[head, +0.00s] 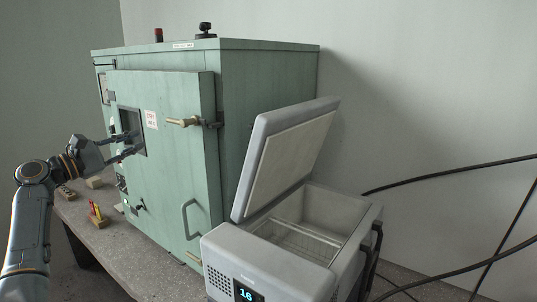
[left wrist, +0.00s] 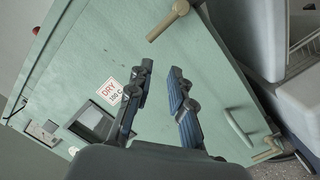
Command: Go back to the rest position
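My left gripper (head: 133,144) is open and empty, in front of the green oven's door (head: 172,165). In the left wrist view its two fingers (left wrist: 160,70) are spread, with only the door behind them; I cannot tell whether they touch it. The door has a small dark window (head: 132,130), a "DRY" label (head: 151,119), a brass latch handle (head: 183,122) and a grey pull handle (head: 188,219). The door looks closed, or nearly so. My right gripper is not in view.
A grey cool box (head: 225,246) with its lid (head: 292,155) raised stands at the right; its display reads 16. Wooden blocks (head: 95,183) and a small holder with red and yellow items (head: 97,214) lie on the bench (head: 140,254). Black cables (head: 450,175) hang at right.

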